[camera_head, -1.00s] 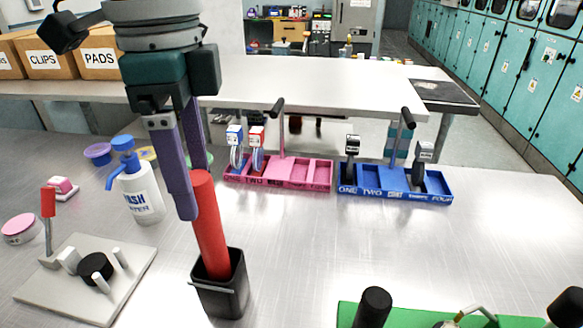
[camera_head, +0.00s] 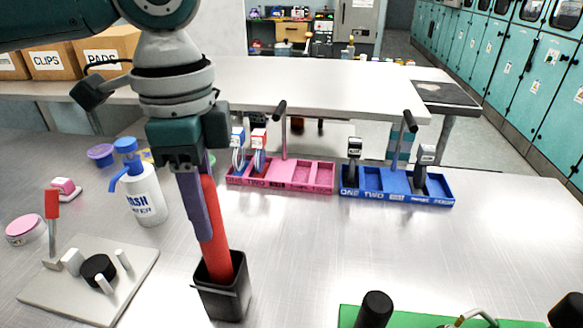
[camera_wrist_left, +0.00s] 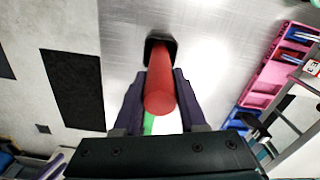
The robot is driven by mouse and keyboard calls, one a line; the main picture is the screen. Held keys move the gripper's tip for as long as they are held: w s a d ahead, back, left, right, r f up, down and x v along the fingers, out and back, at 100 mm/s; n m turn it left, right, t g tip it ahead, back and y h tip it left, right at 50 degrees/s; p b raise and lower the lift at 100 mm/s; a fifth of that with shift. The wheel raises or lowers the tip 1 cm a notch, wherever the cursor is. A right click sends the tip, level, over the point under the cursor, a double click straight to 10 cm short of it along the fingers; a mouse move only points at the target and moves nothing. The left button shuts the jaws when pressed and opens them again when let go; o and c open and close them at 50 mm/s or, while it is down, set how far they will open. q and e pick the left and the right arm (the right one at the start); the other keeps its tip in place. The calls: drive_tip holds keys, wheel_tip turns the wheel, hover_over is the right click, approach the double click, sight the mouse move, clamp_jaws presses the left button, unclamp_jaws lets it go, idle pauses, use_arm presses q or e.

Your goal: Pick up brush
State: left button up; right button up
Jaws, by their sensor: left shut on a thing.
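The brush shows as a thick red handle (camera_head: 213,225), standing nearly upright with a slight tilt. Its lower end is inside a small black square holder (camera_head: 222,290) on the metal table, so any bristles are hidden. My left gripper (camera_head: 205,215) comes down from above with its purple fingers on either side of the handle's upper part, shut on it. In the left wrist view the red handle (camera_wrist_left: 160,90) lies between the two fingers, and the black holder (camera_wrist_left: 161,42) is beyond it. My right gripper is not in view.
A white wash bottle (camera_head: 143,195) stands left of the holder. A grey plate with a fixture (camera_head: 60,295) lies at front left. Pink (camera_head: 300,187) and blue (camera_head: 395,198) trays stand behind. A green mat (camera_head: 410,318) is at front right. The middle table is clear.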

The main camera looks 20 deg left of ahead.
use_arm(q)
clamp_jaws()
drive_tip(key=shift+r, duration=0.15)
wheel_tip(320, 180, up, 20)
drive_tip(key=p, duration=0.1)
drive_tip(key=shift+p, duration=0.4)
drive_tip(key=shift+o, duration=0.7)
unclamp_jaws()
clamp_jaws()
